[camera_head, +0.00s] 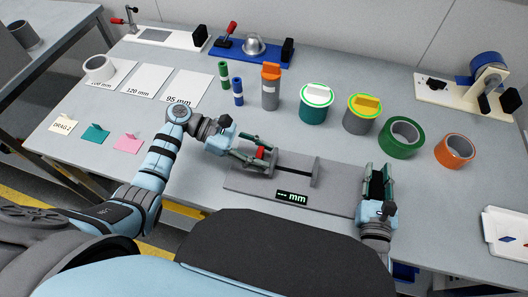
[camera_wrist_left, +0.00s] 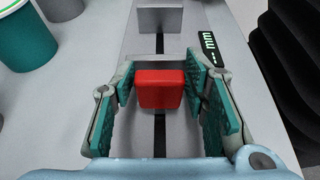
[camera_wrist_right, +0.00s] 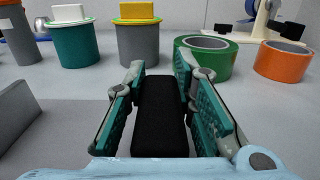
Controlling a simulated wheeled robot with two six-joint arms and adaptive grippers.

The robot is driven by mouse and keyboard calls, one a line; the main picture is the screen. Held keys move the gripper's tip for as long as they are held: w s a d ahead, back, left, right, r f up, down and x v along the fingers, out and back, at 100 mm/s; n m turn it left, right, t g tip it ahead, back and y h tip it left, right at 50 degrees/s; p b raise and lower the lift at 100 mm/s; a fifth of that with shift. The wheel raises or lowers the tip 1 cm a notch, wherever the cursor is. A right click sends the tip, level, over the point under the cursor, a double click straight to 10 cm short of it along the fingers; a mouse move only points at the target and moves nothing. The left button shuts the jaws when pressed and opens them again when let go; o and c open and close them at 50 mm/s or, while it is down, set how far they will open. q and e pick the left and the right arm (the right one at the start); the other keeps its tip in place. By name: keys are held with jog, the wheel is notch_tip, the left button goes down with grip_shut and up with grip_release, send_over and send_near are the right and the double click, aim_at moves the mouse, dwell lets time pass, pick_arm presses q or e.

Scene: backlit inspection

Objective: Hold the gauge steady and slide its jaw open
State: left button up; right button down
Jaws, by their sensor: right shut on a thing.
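The gauge is a flat grey plate (camera_head: 335,200) with a slot, an upright grey jaw (camera_head: 316,172) and a display (camera_head: 292,197) reading "--- mm". Its red block (camera_head: 260,153) sits over the slot at the left part. My left gripper (camera_head: 262,156) has one finger on each side of this red block (camera_wrist_left: 160,90), close to its sides and not visibly clamped. The upright grey jaw (camera_wrist_left: 160,19) stands beyond it, apart from the block. My right gripper (camera_head: 378,178) is shut on a black handle (camera_wrist_right: 160,118) at the gauge's right end.
Behind the gauge stand a grey orange-capped bottle (camera_head: 270,90), a teal canister (camera_head: 314,103), a grey canister (camera_head: 361,113), a green tape roll (camera_head: 401,137) and an orange tape roll (camera_head: 455,151). Coloured tags (camera_head: 96,134) lie at left. A white tray (camera_head: 508,240) lies at right.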

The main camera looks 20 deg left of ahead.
pick_arm(q)
grip_shut()
pick_arm(e)
jog(key=shift+f, duration=0.15)
pick_arm(q)
jog(key=shift+a, duration=2.3)
jog(key=shift+o, duration=2.4)
grip_release()
jog(key=v, duration=1.2)
jog(key=shift+s, duration=0.1)
pick_arm(e)
jog(key=c, duration=1.3)
grip_release()
